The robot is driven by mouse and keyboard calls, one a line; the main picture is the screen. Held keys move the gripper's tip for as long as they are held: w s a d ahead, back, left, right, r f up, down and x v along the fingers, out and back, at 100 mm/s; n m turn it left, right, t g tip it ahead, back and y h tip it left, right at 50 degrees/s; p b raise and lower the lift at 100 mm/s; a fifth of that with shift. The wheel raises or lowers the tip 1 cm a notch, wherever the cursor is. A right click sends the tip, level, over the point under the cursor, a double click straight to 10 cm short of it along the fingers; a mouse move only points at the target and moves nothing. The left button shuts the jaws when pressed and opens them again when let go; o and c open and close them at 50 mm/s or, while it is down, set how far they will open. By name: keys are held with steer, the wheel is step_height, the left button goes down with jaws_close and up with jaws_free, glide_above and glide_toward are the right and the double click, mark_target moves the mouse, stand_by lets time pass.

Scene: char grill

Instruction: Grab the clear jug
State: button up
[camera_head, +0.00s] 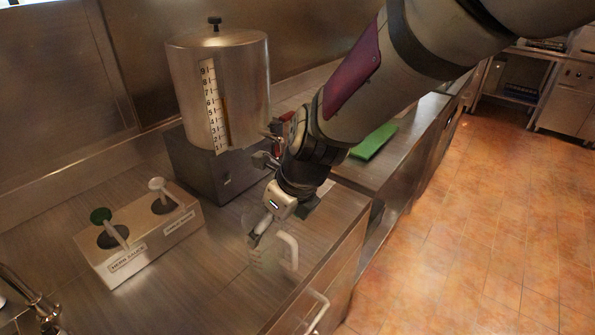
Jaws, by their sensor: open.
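The clear jug (287,252) stands on the steel counter near its front edge, in the lower middle of the head view. Its body is see-through and hard to make out; its pale handle shows on the right side. My gripper (262,226) comes down from the upper right and is right at the jug, overlapping its upper left part in the picture. It is open. The fingertips are small and partly hidden, so I cannot tell whether they touch the jug or reach inside its rim.
A steel dispenser (240,85) with a number scale stands on a dark base behind my gripper. A sauce pump holder (145,245) sits to the left. A green board (374,140) lies on the counter beyond my arm. Counter between holder and jug is clear.

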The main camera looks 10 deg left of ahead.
mark_target(273, 245)
steer(key=x, duration=0.5)
steer(key=shift+b, duration=0.4)
steer(key=c, duration=1.3)
